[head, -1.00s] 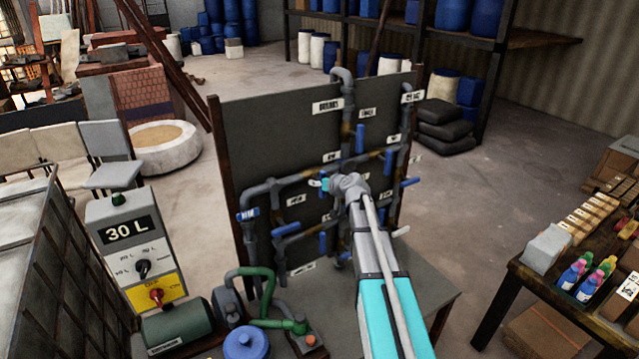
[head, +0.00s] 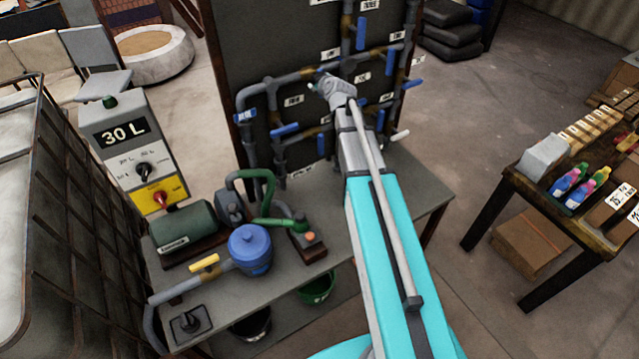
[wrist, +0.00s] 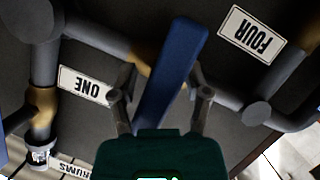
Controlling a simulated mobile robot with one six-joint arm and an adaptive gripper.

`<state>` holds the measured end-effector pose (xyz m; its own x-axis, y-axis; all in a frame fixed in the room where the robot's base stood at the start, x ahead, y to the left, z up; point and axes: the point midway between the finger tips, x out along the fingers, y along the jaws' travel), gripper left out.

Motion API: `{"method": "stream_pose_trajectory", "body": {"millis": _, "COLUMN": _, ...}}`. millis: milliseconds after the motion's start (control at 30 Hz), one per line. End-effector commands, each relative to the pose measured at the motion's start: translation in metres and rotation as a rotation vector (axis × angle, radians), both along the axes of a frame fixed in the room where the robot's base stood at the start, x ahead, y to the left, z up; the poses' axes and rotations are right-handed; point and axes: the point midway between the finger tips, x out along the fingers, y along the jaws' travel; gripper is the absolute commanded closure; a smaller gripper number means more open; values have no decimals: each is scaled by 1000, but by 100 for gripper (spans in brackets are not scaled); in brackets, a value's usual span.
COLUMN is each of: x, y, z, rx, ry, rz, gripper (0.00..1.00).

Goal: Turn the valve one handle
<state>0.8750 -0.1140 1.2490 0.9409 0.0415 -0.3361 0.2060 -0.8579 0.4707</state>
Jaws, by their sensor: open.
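The blue handle (wrist: 172,70) of a valve lies between the two fingers of my gripper (wrist: 161,88) in the wrist view. A label reading ONE (wrist: 87,87) is just left of it, upside down in that view. The fingers are apart on either side of the handle, and I cannot see clear contact. In the head view my gripper (head: 324,82) is at the pipe board, and my wrist and arm hide much of the handle there.
The dark board (head: 215,40) carries grey pipes and several other blue handles, such as one at lower left (head: 286,130). A label FOUR (wrist: 252,34) is nearby. A 30 L control box (head: 125,150), green motor (head: 183,225) and blue-lidded pot (head: 250,248) stand left.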

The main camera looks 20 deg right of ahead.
Motion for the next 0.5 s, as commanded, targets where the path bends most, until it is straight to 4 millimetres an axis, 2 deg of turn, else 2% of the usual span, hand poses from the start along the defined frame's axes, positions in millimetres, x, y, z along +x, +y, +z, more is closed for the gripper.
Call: {"method": "stream_pose_trajectory", "body": {"millis": 500, "x": 0, "y": 1, "z": -2, "rx": -454, "ry": -109, "rz": 1, "gripper": 39}}
